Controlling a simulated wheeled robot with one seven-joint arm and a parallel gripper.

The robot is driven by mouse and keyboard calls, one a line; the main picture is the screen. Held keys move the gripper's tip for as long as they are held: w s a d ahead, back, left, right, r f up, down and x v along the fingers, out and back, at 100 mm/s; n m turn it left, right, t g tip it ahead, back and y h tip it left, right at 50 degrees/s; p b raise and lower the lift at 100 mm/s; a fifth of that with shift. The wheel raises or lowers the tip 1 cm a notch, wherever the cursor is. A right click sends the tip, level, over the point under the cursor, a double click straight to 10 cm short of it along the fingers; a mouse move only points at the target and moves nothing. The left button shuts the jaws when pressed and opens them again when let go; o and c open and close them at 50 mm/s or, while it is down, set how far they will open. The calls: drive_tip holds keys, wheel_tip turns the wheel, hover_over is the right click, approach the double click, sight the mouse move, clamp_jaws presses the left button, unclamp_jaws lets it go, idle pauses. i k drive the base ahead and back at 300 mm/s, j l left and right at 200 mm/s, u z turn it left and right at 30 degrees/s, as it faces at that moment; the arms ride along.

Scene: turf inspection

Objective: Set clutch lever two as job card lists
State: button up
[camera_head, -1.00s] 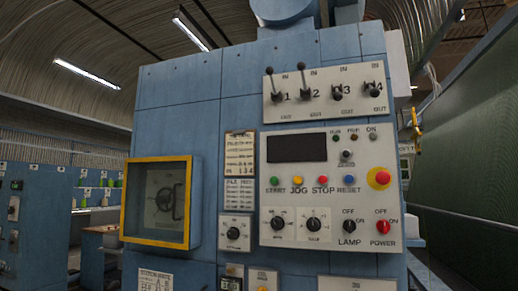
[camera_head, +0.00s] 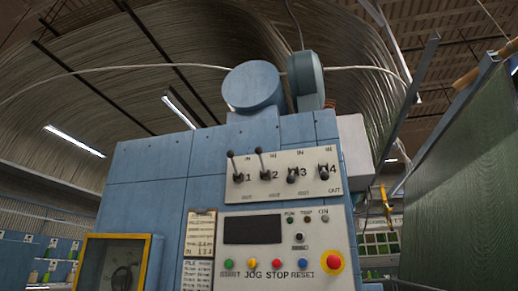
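The white clutch panel (camera_head: 284,174) has levers numbered 1 to 4, with IN marked above and OUT below. Clutch lever two (camera_head: 261,163) points up toward IN, its dark knob at the top. Lever one (camera_head: 233,165) also points up. Lever three (camera_head: 292,176) and lever four (camera_head: 323,175) look short, their knobs low toward OUT. The job card (camera_head: 199,236) hangs on a clip left of the display; its lower line seems to show 1, 3 and 4, but the print is too small to be sure. My gripper is not in view.
Below are a dark display (camera_head: 252,229), coloured buttons and a red emergency stop (camera_head: 334,262).

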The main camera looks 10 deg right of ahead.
sight(258, 151)
drive_tip(key=i+j+u, duration=0.15)
drive_tip(key=i+j, duration=0.8)
drive_tip(key=j, duration=0.1)
